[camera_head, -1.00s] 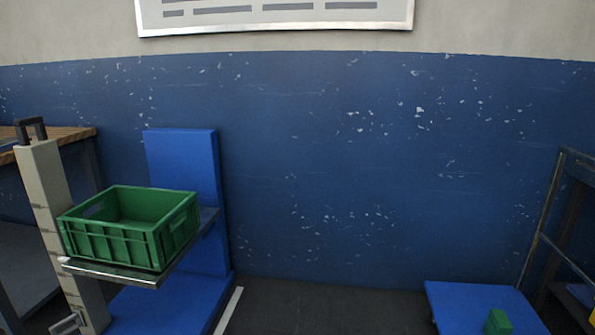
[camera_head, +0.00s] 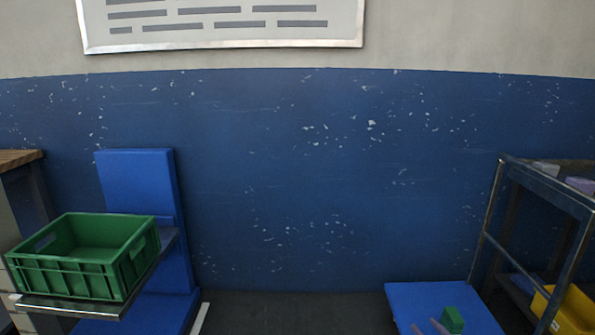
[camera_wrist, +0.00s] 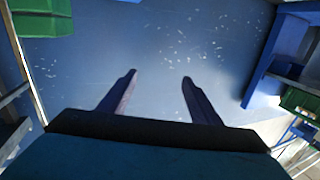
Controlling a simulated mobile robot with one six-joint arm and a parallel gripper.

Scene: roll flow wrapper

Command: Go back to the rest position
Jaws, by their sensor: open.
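My gripper (camera_wrist: 158,78) shows in the wrist view with its two fingers apart and nothing between them. No marker of a rest position is visible.
A green crate (camera_head: 68,280) sits on a metal shelf before a blue upright panel (camera_head: 138,200) at the left. A dark rack (camera_head: 490,225) with a yellow bin (camera_head: 575,312) stands at the right. Dark floor (camera_head: 290,312) lies clear between them, before the blue wall.

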